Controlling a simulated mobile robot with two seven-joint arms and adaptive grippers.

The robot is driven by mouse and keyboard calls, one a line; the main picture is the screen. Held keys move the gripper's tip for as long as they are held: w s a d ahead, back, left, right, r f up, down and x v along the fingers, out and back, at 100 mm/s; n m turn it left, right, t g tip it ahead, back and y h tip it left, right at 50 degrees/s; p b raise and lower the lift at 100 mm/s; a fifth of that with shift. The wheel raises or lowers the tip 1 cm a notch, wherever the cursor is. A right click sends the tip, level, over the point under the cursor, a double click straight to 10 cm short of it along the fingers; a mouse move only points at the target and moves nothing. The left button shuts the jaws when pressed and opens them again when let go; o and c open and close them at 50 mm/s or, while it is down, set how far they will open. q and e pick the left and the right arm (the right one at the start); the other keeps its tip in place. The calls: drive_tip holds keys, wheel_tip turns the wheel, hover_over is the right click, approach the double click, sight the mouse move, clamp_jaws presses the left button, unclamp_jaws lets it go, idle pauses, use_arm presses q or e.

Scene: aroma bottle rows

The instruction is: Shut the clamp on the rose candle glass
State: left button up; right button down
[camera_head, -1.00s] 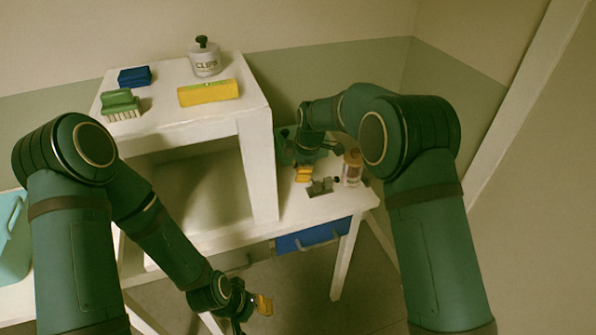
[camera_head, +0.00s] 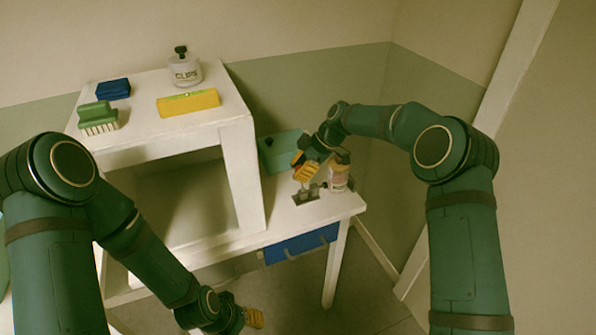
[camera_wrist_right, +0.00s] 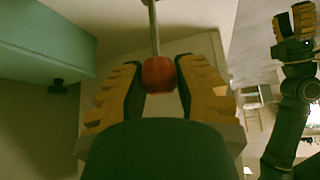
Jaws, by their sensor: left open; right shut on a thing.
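The rose candle glass (camera_head: 338,179), a small pinkish jar with a pale label, stands upright at the right end of the low white table. The grey metal clamp (camera_head: 306,195) sits on the table just left of it. Whether its jaw touches the glass is too small to tell. My right gripper (camera_head: 305,171) is above the clamp, left of the glass. In the right wrist view its yellow-padded fingers are shut on a red ball knob (camera_wrist_right: 158,75) at the end of a thin metal rod (camera_wrist_right: 154,28). My left gripper (camera_head: 254,318) is open and empty, low in front of the table.
A raised white shelf (camera_head: 150,125) on the left carries a CLIPS jar (camera_head: 186,71), a yellow block (camera_head: 188,103), a blue block (camera_head: 113,89) and a green brush (camera_head: 98,117). A teal box (camera_head: 280,151) stands behind the clamp. A blue drawer (camera_head: 300,243) is below the tabletop.

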drive_tip(key=shift+f, duration=0.1)
drive_tip(key=c, duration=0.6)
unclamp_jaws()
drive_tip(key=shift+c, duration=0.2)
drive_tip(key=v, duration=1.2)
drive_tip(key=shift+d, duration=0.1)
